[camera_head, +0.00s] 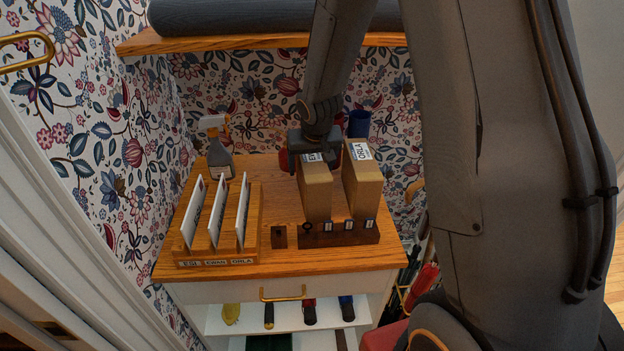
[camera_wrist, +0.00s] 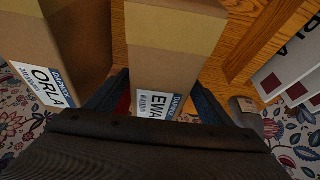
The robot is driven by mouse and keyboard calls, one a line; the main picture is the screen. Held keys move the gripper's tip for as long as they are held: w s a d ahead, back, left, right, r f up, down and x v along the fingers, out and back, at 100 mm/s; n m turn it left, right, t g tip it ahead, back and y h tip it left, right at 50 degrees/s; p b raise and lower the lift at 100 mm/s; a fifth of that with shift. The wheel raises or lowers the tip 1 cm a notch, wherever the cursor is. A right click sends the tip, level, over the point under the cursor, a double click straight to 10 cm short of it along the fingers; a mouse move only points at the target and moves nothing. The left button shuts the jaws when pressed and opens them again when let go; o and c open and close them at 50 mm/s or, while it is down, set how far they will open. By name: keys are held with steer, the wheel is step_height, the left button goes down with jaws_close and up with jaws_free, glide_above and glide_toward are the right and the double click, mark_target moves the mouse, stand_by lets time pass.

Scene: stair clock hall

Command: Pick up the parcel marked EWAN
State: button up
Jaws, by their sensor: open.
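The parcel marked EWAN (camera_head: 316,195) is a brown upright box on the wooden top of a cabinet. Its white label shows between my fingers in the wrist view (camera_wrist: 170,60), partly covered by my gripper's body. My gripper (camera_head: 308,150) is at the top of this parcel, open, with one finger on either side of it (camera_wrist: 155,100). I cannot tell whether the fingers touch it. A similar parcel marked ORLA (camera_head: 362,185) stands close to its right; it is at the left in the wrist view (camera_wrist: 75,45).
A wooden rack (camera_head: 252,215) with white cards, labelled ESI, EWAN and ORLA, stands left. A dark tagged strip (camera_head: 340,238) lies in front of the parcels. A spray bottle (camera_head: 219,160) and blue cup (camera_head: 359,124) are behind. A shelf (camera_head: 260,42) crosses above.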

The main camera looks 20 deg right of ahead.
steer(key=shift+w+f, duration=0.2)
steer(key=shift+f, duration=0.25)
steer(key=shift+f+b, duration=0.25)
steer(key=shift+b, duration=0.2)
stand_by(0.5)
steer(key=c, duration=1.4)
steer(key=shift+r+p, duration=0.2)
steer(key=shift+p, duration=0.1)
